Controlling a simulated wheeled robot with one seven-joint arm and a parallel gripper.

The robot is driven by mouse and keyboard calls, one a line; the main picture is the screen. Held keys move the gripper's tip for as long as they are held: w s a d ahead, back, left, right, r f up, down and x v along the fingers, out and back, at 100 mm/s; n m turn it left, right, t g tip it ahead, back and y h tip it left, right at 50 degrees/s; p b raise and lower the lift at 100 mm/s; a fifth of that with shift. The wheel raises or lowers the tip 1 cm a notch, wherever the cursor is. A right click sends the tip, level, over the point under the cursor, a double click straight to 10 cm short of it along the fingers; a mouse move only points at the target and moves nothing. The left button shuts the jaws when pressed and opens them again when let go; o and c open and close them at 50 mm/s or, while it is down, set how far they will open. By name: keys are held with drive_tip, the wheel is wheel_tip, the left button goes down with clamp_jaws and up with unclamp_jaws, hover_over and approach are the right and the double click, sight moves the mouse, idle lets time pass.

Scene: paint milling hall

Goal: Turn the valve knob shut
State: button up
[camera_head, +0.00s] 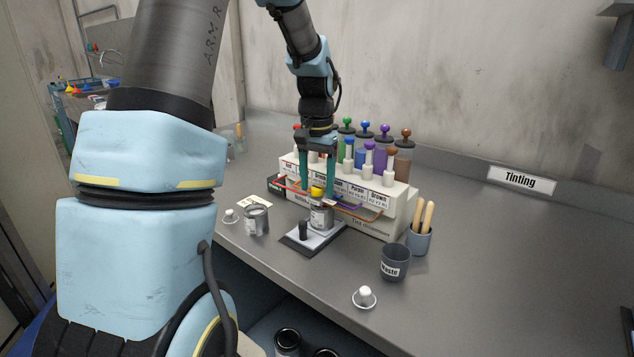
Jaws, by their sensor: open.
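A white tint dispenser (399,211) stands on the grey bench, with labelled colour channels and coloured tubes along its front. A small yellow knob-like piece (317,190) is at its front, above an open-looking metal can (321,215). It appears to be the valve knob, but is too small to tell how it is turned. My gripper (317,195) points down in front of the dispenser. Its two teal fingers are apart, one on each side of the yellow piece. I cannot tell whether they touch it. The fingers hide part of the dispenser front.
Another can (256,219) is to the left. A waste cup (395,263), a stick cup (419,240) and a white knobbed piece (365,296) are to the right. The bench's far right is clear.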

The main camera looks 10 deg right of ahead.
sight(317, 187)
wheel_tip(317, 187, up, 11)
drive_tip(key=b, duration=0.1)
drive_tip(key=shift+b, duration=0.4)
drive_tip(key=shift+f, duration=0.1)
drive_tip(key=s+a+f+n+t, duration=0.1)
drive_tip(key=s+a+f+n, duration=0.4)
drive_tip(key=s+a+f, duration=0.8)
drive_tip(key=s+a, duration=0.1)
drive_tip(key=a, duration=0.2)
drive_tip(key=shift+a+f+n+t, duration=0.2)
drive_tip(key=shift+f+n+t, duration=0.1)
drive_tip(key=shift+n, duration=0.1)
